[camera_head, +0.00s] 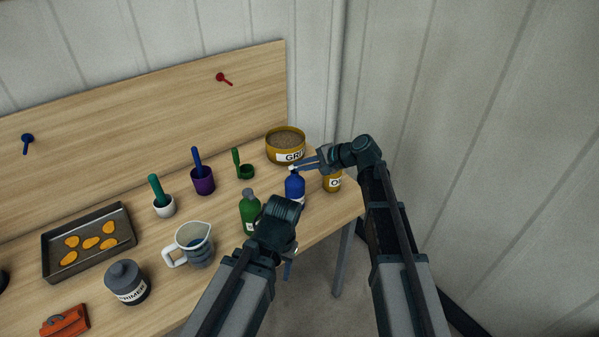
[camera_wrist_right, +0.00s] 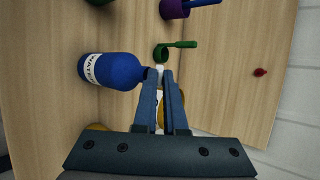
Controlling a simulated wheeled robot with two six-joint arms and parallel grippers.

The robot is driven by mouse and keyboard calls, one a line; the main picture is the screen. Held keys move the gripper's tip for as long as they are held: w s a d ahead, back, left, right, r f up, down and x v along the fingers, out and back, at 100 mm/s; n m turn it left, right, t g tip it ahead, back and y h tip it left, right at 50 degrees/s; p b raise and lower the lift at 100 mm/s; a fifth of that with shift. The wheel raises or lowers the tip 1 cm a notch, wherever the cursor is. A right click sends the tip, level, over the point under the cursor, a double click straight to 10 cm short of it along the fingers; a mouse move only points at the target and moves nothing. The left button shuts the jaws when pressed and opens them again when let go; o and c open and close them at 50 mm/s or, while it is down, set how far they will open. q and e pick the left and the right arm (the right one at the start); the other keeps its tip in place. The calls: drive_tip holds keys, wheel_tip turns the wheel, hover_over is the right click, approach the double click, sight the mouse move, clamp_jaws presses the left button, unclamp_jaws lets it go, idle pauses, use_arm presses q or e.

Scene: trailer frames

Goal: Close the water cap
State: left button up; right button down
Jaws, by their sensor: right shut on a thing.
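The blue water bottle (camera_head: 295,190) stands upright near the right end of the table. In the right wrist view the bottle (camera_wrist_right: 122,72) lies sideways in the picture, with "WATER" on its label. A small white cap (camera_wrist_right: 158,68) shows at the bottle's neck, between my right fingertips; it also shows at the bottle top in the head view (camera_head: 293,168). My right gripper (camera_head: 304,164) reaches in from the right and is shut on the cap (camera_wrist_right: 160,74). Whether the cap is seated is too small to tell. My left gripper (camera_head: 288,268) is mostly hidden by its own wrist, in front of the table edge.
A green bottle (camera_head: 250,211) stands left of the water bottle, close to my left wrist. A yellow container (camera_head: 332,181) and the round grit tub (camera_head: 286,145) are close to my right gripper. A measuring jug (camera_head: 194,245) and cups stand further left.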

drive_tip(key=f+t+y+b, duration=0.1)
drive_tip(key=b, duration=0.3)
drive_tip(key=s+f+n+t+y+b, duration=0.1)
drive_tip(key=y+b, duration=0.1)
drive_tip(key=b, duration=0.3)
drive_tip(key=d+f+n+t+y+b, duration=0.1)
drive_tip(key=t+y+b, duration=0.1)
drive_tip(key=b, duration=0.3)
drive_tip(key=shift+s+f, duration=0.15)
drive_tip(key=shift+f, duration=0.25)
drive_tip(key=c, duration=1)
unclamp_jaws()
drive_tip(key=shift+o, duration=0.2)
drive_tip(key=v, duration=1.3)
drive_tip(key=shift+s+d+f, duration=0.25)
drive_tip(key=shift+d, duration=0.1)
